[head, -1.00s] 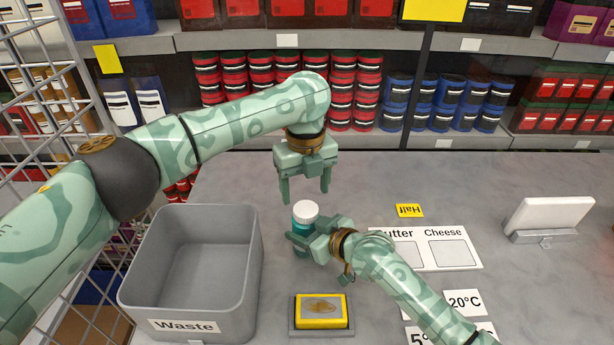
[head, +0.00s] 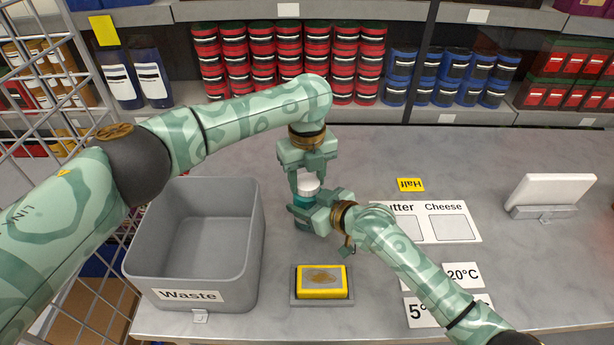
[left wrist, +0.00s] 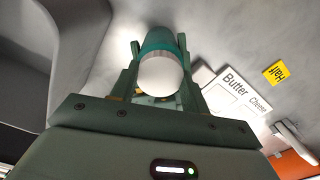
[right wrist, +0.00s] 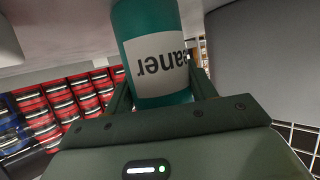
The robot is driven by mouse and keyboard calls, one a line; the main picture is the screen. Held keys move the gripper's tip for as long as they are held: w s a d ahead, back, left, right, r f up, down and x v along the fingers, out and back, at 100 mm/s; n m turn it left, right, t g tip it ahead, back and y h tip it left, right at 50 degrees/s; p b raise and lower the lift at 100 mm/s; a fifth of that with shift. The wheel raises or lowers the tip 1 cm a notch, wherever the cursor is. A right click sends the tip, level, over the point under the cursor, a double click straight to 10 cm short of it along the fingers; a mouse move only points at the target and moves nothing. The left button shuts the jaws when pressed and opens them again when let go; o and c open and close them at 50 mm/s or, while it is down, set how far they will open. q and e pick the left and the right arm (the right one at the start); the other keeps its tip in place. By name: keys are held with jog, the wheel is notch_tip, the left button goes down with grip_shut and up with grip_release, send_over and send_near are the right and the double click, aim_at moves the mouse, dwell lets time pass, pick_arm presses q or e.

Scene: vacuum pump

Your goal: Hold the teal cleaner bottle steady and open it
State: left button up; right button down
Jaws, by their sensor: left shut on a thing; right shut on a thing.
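The teal cleaner bottle (right wrist: 195,88) stands upright on the grey counter, its white label showing in the right wrist view. Its white cap (head: 308,184) is on top and also shows in the left wrist view (left wrist: 160,77). My left gripper (head: 308,182) points down from above and is shut on the cap. My right gripper (head: 303,212) comes in from the side, low, and is shut on the bottle's body. In the head view the two grippers hide most of the bottle.
The grey Waste bin (head: 254,235) stands left of the bottle. Butter and Cheese cards (head: 449,208), a yellow Half tag (head: 410,185) and a white tablet-like stand (head: 553,190) are to the right. Stocked shelves line the back.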

pick_arm(q)
jog(key=n, duration=1.9)
jog(key=shift+n, duration=0.3)
jog(key=n, duration=0.7)
jog(key=shift+r, duration=0.1)
jog(key=shift+r, duration=0.2)
jog(key=shift+r, duration=0.95)
